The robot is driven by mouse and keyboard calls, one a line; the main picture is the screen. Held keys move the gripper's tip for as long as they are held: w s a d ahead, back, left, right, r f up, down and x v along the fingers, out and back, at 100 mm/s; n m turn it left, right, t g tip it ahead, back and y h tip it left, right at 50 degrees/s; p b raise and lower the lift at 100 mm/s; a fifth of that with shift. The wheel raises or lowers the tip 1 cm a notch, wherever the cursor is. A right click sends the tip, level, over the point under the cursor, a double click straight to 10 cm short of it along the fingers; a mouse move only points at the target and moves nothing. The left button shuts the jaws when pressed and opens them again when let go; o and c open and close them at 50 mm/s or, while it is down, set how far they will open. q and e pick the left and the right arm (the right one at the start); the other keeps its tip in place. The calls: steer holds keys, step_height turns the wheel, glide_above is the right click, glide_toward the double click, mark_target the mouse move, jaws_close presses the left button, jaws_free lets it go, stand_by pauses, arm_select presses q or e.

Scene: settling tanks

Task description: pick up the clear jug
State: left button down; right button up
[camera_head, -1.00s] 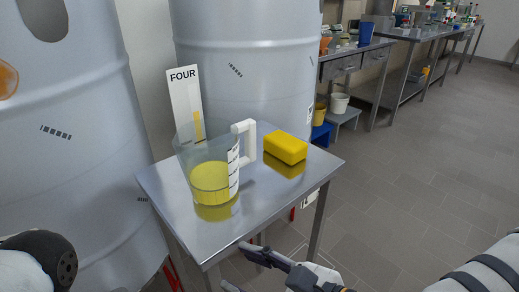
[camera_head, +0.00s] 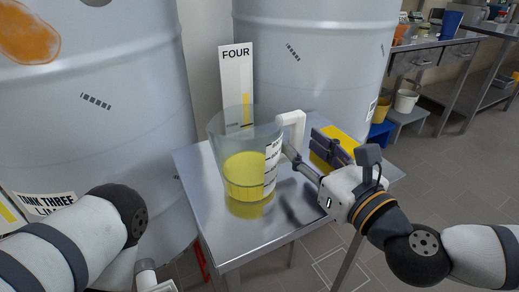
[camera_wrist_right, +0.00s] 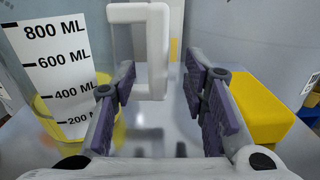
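The clear jug (camera_head: 222,140) stands upright on the small steel table, with yellow liquid in its lower part. Its white handle (camera_head: 295,121) points right, toward my right gripper. In the right wrist view the jug's side with its volume scale (camera_wrist_right: 58,75) is at the left, and the handle (camera_wrist_right: 156,12) is ahead, between the finger lines. My right gripper (camera_head: 303,147) is open beside the handle. Its fingers (camera_wrist_right: 165,88) are apart with nothing held, and the handle appears just beyond the tips. My left arm shows at lower left; its gripper is not visible.
A yellow block (camera_head: 347,143) lies on the steel table (camera_head: 205,195), right of the jug and partly behind my gripper. A gauge board marked FOUR (camera_head: 236,75) stands behind the jug. Large grey tanks (camera_head: 310,60) close off the back and left.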

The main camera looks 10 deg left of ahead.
mark_target(300, 143)
steer(key=x, duration=0.3)
steer(key=shift+a, duration=0.15)
jaws_close()
